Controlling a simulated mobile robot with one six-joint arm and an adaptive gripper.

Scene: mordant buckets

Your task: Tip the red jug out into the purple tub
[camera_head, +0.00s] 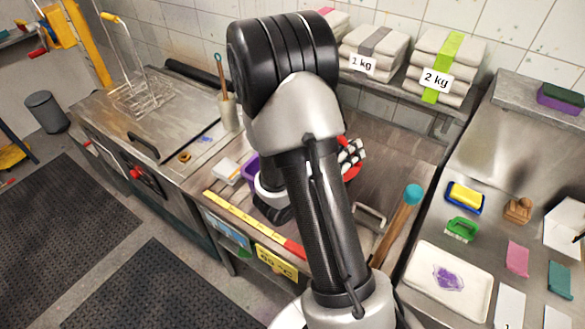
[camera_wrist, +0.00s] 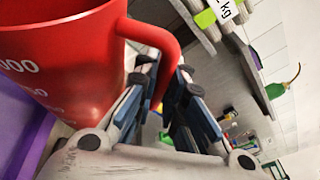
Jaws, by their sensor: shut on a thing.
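The red jug (camera_wrist: 65,65) fills the left of the wrist view, with white measuring marks on its side. My gripper (camera_wrist: 168,85) is shut on its handle (camera_wrist: 158,38). The jug's marks lie at a different slant from the shelf label behind, so it looks tilted; its inside is hidden. The purple tub (camera_wrist: 18,125) shows beside the jug at the wrist view's left edge. In the head view my arm hides most of the tub (camera_head: 250,168) and the jug (camera_head: 353,172). I cannot see whether anything is pouring or what the tub holds.
White packs with a 1 kg label (camera_head: 361,63) and a 2 kg label (camera_head: 436,79) sit on the back shelf. A white tray (camera_head: 420,299) and small items occupy the right counter. A holder (camera_head: 229,112) stands left.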

